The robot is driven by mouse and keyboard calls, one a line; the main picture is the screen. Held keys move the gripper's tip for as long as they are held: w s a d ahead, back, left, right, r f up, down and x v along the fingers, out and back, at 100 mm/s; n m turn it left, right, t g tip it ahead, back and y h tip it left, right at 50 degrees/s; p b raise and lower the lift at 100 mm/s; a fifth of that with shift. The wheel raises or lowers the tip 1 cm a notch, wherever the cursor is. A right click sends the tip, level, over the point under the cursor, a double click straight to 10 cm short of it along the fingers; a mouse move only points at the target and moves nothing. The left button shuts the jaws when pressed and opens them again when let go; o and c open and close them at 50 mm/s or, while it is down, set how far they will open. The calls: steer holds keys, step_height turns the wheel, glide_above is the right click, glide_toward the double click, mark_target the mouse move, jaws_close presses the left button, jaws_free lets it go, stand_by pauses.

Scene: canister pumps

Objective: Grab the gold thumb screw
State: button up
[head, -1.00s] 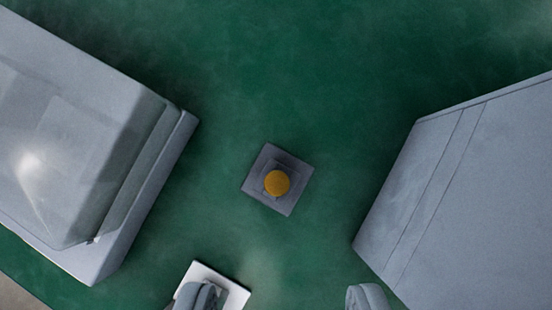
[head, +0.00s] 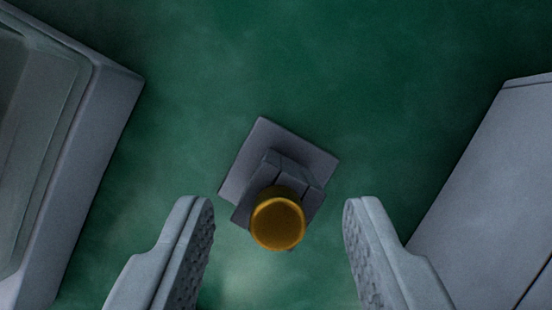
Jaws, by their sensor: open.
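The gold thumb screw (head: 277,219) shows in the head view just below the centre, with its round head facing me. It sits on a grey block with a square base plate (head: 306,151) on the green surface. My gripper (head: 279,215) is open, with one grey padded finger to the left of the screw and one to the right. There is a clear gap between each finger and the screw. From this angle I cannot tell how far the fingertips are above or short of the screw head.
A grey box-like unit with a glassy panel (head: 38,150) stands at the left. Another grey housing (head: 490,190) stands at the right, close behind the right finger in the picture. The green surface (head: 300,60) above the block is clear.

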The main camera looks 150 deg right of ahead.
steer(key=shift+f, duration=0.1)
jaws_close()
